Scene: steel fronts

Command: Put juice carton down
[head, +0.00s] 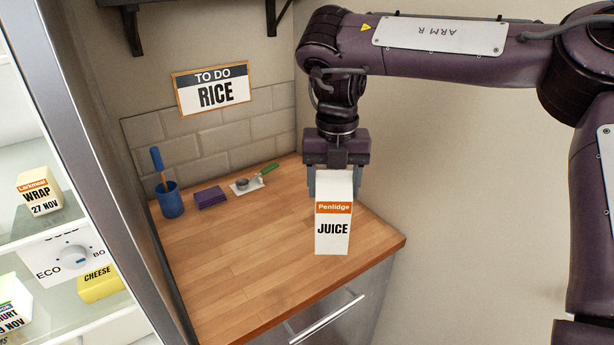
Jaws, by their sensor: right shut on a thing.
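The juice carton (332,232) is white with an orange band and the word JUICE. It is upright over the right part of the wooden counter (235,265). Its base appears at or very near the counter top; I cannot tell whether it touches. My right gripper (334,186) comes down from above and is shut on the upper part of the carton, with a finger on each side. The top of the carton is partly hidden by the gripper. My left gripper is not in view.
A blue cup with a handled tool (171,203), a purple folded cloth (211,197) and a spoon rest with a green-handled scoop (253,180) stand at the back. The open fridge (40,240) is on the left. The counter's middle and front are clear.

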